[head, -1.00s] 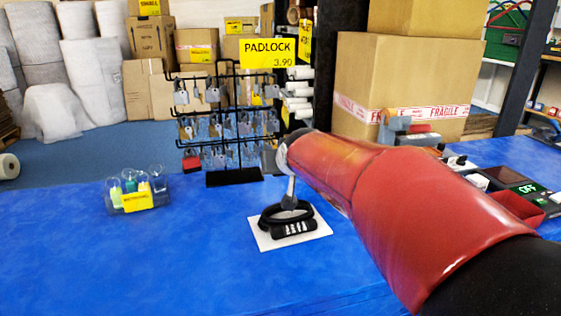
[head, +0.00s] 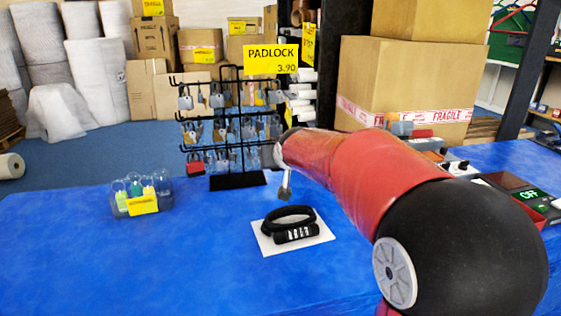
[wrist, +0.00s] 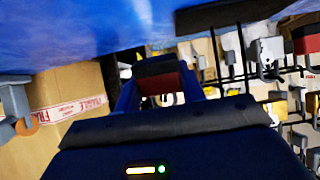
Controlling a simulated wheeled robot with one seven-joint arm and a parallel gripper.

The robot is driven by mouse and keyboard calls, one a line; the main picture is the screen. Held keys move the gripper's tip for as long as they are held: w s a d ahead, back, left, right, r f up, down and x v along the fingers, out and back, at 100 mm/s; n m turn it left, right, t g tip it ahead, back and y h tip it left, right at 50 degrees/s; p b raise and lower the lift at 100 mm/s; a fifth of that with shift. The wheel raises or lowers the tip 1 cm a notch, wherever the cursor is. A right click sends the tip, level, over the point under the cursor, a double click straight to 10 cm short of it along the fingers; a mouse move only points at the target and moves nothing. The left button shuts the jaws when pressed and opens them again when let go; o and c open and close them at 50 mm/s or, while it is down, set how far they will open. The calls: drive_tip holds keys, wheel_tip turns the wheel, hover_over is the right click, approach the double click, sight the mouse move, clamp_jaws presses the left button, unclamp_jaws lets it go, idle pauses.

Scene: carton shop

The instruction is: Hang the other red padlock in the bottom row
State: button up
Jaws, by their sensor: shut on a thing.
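A dark red padlock (wrist: 158,68) is between the fingers of my gripper (wrist: 163,84) in the wrist view; my gripper is shut on it. In the head view my gripper (head: 284,190) is mostly hidden by my arm, beside the right side of the black display rack (head: 238,181); the held padlock cannot be made out there. Another red padlock (head: 194,167) hangs at the left end of the rack's bottom row. It also shows at the right of the wrist view (wrist: 306,40). Grey and brass padlocks fill other hooks. My arm hides the bottom row's right end.
A black combination cable lock (head: 294,231) lies on a white card below my gripper. A tray of tagged items (head: 141,204) stands at the left of the blue table. A yellow padlock price sign (head: 271,59) tops the rack. Large cartons (head: 407,85) stand behind my arm.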

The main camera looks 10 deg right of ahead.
drive_tip(key=shift+w, duration=0.55)
drive_tip(key=shift+b+x, duration=0.35)
drive_tip(key=shift+x, duration=0.45)
drive_tip(key=shift+w+r, duration=0.1)
drive_tip(key=o, duration=1.3)
